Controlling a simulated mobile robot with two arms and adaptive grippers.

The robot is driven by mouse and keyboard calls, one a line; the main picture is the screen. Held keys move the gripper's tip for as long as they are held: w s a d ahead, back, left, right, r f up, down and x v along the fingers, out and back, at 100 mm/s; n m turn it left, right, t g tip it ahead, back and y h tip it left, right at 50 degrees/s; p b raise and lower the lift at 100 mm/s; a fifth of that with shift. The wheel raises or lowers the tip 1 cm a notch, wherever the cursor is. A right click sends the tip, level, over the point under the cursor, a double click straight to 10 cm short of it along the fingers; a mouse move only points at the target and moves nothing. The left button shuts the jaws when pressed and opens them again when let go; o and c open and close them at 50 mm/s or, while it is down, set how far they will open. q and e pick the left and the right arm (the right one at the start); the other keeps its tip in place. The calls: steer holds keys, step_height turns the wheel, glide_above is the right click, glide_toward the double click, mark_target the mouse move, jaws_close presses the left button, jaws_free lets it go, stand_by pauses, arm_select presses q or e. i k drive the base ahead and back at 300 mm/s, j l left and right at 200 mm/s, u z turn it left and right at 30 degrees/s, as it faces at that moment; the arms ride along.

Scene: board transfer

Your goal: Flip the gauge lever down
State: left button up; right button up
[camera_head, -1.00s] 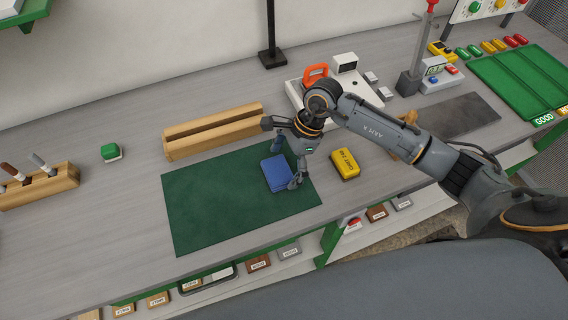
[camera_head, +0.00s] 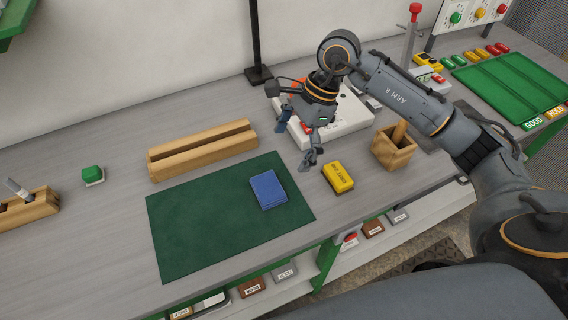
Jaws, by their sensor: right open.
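A grey lever with a red knob (camera_head: 415,12) stands nearly upright at the back right. Beside its foot is a small box with a display (camera_head: 427,78), partly hidden behind my right arm. My right gripper (camera_head: 294,144) is open and empty, fingers pointing down, above the bench between the green mat and the white fixture. It is well to the left of the lever and apart from it. My left gripper is out of view.
A blue board (camera_head: 268,191) lies on the green mat (camera_head: 190,235). A yellow block (camera_head: 338,176), a wooden cup (camera_head: 394,152) and a white fixture (camera_head: 348,116) stand near my right arm. A grooved wooden rack (camera_head: 200,150) is behind the mat. Green trays (camera_head: 505,85) are far right.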

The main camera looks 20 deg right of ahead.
mark_target(414, 8)
steer(key=z, duration=1.45)
